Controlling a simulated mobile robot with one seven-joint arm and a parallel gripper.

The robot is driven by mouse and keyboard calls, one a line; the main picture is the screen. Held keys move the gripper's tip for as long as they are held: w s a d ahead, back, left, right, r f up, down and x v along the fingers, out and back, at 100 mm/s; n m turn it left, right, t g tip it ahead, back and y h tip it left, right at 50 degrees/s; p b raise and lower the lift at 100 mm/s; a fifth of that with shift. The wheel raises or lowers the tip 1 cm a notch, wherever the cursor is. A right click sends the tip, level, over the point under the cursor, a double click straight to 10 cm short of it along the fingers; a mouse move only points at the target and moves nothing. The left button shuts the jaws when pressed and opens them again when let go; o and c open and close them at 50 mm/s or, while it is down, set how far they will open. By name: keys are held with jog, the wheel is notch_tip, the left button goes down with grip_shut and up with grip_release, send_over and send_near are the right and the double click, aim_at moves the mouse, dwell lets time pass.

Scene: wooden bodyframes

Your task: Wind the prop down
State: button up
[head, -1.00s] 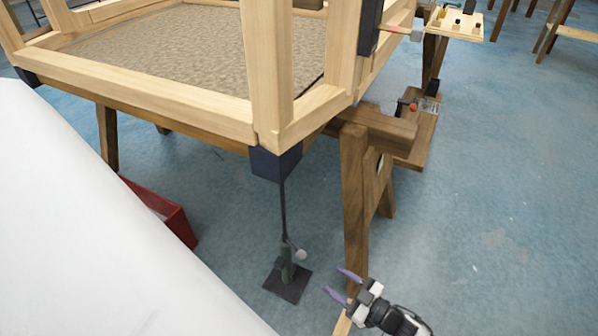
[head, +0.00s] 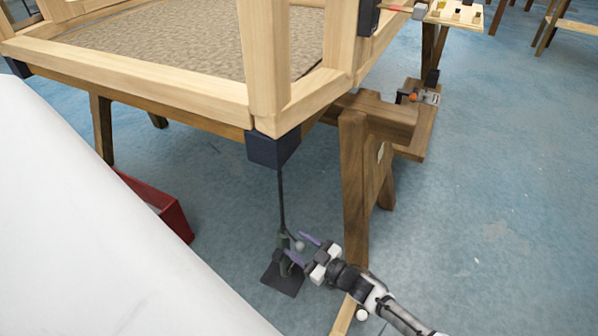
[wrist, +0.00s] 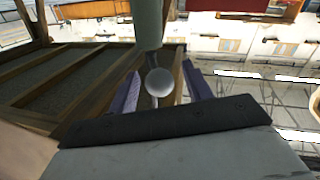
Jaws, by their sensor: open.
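The prop (head: 282,205) is a thin dark post with a dark block (head: 272,150) at its top, against the frame's lower corner. It stands upright on a dark square foot plate (head: 281,280). A small crank with a pale round knob (head: 299,246) sits low on the post. My gripper (head: 299,247) is open with its purple fingers either side of the knob. In the wrist view the knob (wrist: 159,82) shows between the two purple fingers, in front of the grey-green post body (wrist: 148,22). Whether a finger touches it I cannot tell.
The wooden frame (head: 140,80) rests above on a trestle (head: 354,190), whose leg stands just right of the prop. A red bin (head: 160,208) is on the floor at left. Blue floor (head: 480,230) is clear at right.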

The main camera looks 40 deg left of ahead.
jog(key=shift+a, duration=0.25)
grip_shut()
